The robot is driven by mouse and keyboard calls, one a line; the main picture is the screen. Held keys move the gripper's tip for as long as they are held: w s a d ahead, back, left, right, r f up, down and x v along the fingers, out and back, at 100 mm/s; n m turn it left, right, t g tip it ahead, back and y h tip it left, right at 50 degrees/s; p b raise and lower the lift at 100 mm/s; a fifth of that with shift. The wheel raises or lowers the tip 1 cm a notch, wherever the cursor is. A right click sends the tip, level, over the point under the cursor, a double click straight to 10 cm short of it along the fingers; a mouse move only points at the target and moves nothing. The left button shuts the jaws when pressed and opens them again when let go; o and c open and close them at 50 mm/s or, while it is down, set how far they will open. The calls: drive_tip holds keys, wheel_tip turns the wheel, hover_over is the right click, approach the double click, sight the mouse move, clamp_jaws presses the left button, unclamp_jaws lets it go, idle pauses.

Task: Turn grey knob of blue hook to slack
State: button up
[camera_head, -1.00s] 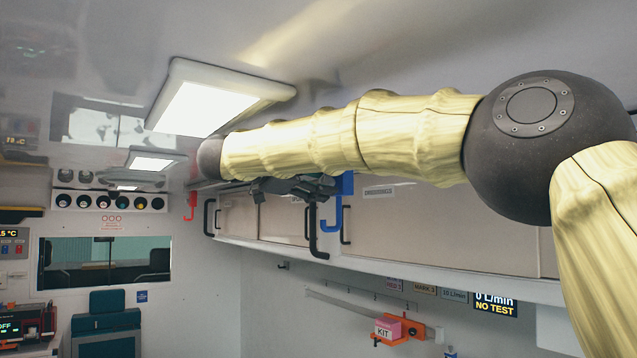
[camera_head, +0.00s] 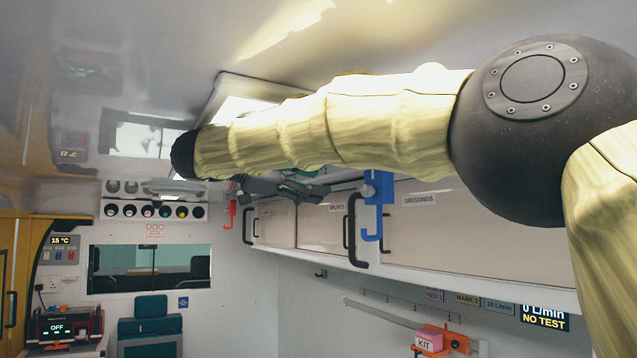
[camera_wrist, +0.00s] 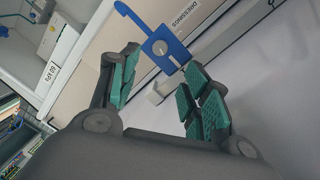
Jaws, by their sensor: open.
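The blue hook (camera_head: 372,212) hangs from the ceiling edge in front of the cabinets, right of my gripper in the head view. Its grey knob (camera_head: 368,190) is small there. In the wrist view the blue hook (camera_wrist: 178,50) lies tilted beyond my fingertips, and its round grey knob (camera_wrist: 159,47) faces me. My gripper (camera_head: 318,190) is open and empty. In the wrist view its teal-padded fingers (camera_wrist: 163,66) stand wide apart, with the knob between and beyond them. A gap seems to remain; I see no contact.
Wall cabinets with black handles (camera_head: 352,230) run behind the hook. A red hook (camera_head: 232,213) hangs farther back, left of my gripper. A ceiling light (camera_head: 235,95) is partly behind my arm. A pink kit box (camera_head: 429,340) sits on the lower wall rail.

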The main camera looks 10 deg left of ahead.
idle(0.4)
